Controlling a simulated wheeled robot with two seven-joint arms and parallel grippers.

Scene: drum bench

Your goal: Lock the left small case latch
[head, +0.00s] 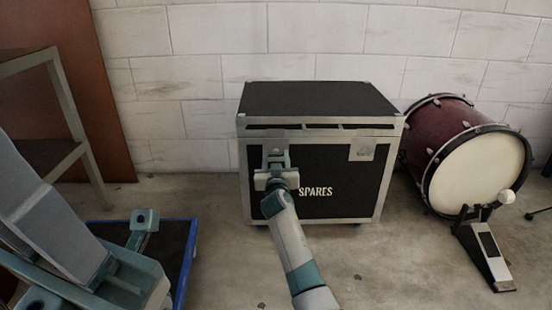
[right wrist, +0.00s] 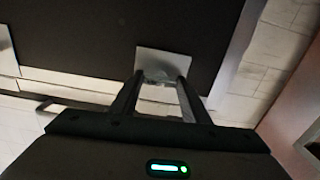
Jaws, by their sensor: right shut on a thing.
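The black case (head: 335,175) marked SPARES stands on the floor against the wall, its lid down. My right gripper (head: 274,172) is at the left latch on its front. In the right wrist view its two fingers (right wrist: 160,88) are shut on the left latch (right wrist: 163,62), a bright metal plate on the dark case face. The fingers and my arm hide part of the latch in the head view, so I cannot tell its exact position. The right latch (head: 362,149) is clear. Teal and grey parts of my left arm show at lower left; its jaw state is unclear.
A dark red drum (head: 450,145) with a pedal (head: 487,250) stands right of the case. A blue-edged dark platform (head: 187,262) lies at lower left. A shelf frame (head: 65,110) stands at far left. The floor in front of the case is mostly clear.

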